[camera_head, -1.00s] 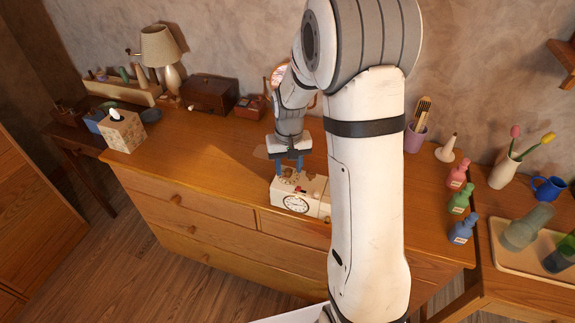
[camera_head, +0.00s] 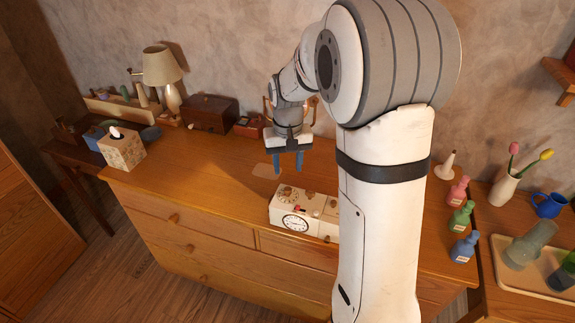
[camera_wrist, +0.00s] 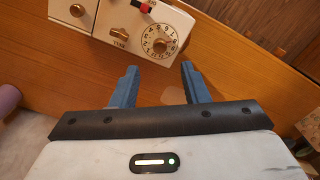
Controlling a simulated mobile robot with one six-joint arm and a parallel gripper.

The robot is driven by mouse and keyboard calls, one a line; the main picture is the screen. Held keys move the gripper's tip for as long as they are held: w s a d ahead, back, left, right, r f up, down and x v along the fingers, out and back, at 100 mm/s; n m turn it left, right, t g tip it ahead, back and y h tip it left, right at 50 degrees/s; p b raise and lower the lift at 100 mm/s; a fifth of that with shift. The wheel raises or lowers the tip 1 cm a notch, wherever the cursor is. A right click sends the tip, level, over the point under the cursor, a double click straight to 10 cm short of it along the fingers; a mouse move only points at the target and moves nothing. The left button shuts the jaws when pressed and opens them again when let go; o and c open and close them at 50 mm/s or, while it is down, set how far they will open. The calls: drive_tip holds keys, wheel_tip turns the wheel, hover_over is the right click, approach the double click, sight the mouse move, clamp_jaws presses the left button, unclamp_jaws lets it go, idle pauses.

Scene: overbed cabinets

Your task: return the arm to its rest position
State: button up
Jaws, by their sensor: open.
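My gripper (camera_head: 288,163) is open and empty above the dresser top, behind and above a cream clock box. Its two blue fingers also show in the wrist view (camera_wrist: 158,88), apart with nothing between them. The cream clock box (camera_head: 308,204) stands on the dresser with its round clock face to the front; in the wrist view it (camera_wrist: 118,14) shows dials and a red and black switch, beyond the fingers and not touching them. My arm hides part of the dresser top to the right of the box.
The wooden dresser (camera_head: 190,176) carries a tissue box (camera_head: 122,150) at the left, a lamp (camera_head: 161,68), a dark wooden chest (camera_head: 209,113) at the back, and small bottles (camera_head: 460,218) at the right. A tray (camera_head: 512,284) stands on a side table. The dresser's left middle is clear.

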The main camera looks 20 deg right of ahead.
drive_tip(key=s+r+t, duration=0.1)
drive_tip(key=s+r, duration=0.2)
drive_tip(key=s, duration=0.8)
drive_tip(key=s+r+t, duration=0.2)
drive_tip(key=s+r, duration=0.2)
drive_tip(key=s, duration=0.6)
drive_tip(key=shift+s+a+n, duration=0.4)
drive_tip(key=shift+a, duration=0.05)
drive_tip(key=shift+r, duration=0.1)
drive_tip(key=shift+c, duration=0.4)
drive_tip(key=shift+d, duration=0.1)
